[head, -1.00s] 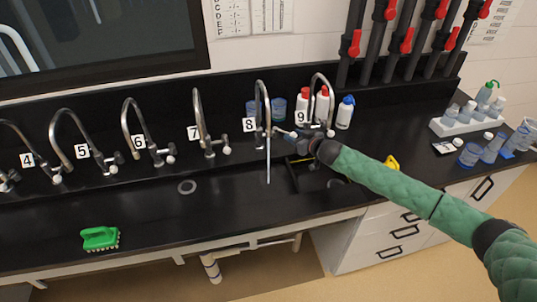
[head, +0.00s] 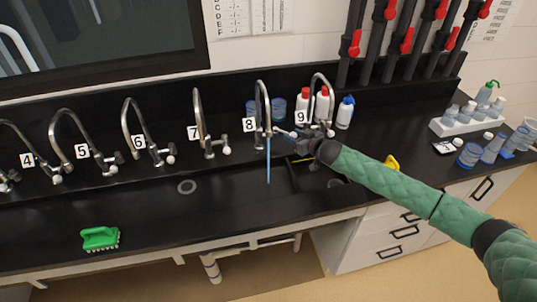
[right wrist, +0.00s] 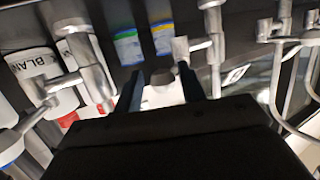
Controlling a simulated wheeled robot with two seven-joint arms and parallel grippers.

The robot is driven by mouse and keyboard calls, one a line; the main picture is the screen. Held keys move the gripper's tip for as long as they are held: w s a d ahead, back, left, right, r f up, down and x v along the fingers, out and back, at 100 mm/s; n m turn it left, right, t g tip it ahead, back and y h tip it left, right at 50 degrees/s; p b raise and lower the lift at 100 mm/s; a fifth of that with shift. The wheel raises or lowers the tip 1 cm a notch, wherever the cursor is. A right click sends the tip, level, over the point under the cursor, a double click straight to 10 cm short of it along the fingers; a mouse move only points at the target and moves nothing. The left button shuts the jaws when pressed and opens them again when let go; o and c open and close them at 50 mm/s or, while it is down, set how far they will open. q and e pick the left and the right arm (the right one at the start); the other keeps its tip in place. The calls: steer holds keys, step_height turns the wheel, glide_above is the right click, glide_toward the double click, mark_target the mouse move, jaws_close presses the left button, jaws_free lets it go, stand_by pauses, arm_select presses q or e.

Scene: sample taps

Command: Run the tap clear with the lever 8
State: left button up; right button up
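Tap 8 (head: 261,104) is a curved chrome tap with a number plate 8 (head: 249,125) at its left. A thin blue stream (head: 268,165) falls from its spout into the black sink. Its lever (head: 285,133) points right, towards my right gripper (head: 301,143), which is at the right of the tap. In the right wrist view the fingers (right wrist: 162,80) are apart. A pale cylindrical tap part (right wrist: 180,48) lies just beyond the right-hand fingertip. A grey block shows between the fingers; I cannot tell whether they touch anything. My left gripper is out of view.
Tap 7 (head: 197,115) is at the left. A green brush (head: 100,238) lies at the front left. A rack of small bottles (head: 468,121) stands on the right.

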steer(key=s+a+p, duration=0.1)
steer(key=s+a, duration=0.3)
steer(key=a, duration=0.1)
steer(key=shift+s, duration=0.15)
steer(key=shift+d, duration=0.2)
steer(key=p+v, duration=0.3)
steer(key=v, duration=0.3)
steer(key=shift+s+d+p, duration=0.2)
steer(key=shift+d+p, duration=0.1)
steer(key=shift+r, duration=0.15)
stand_by(0.4)
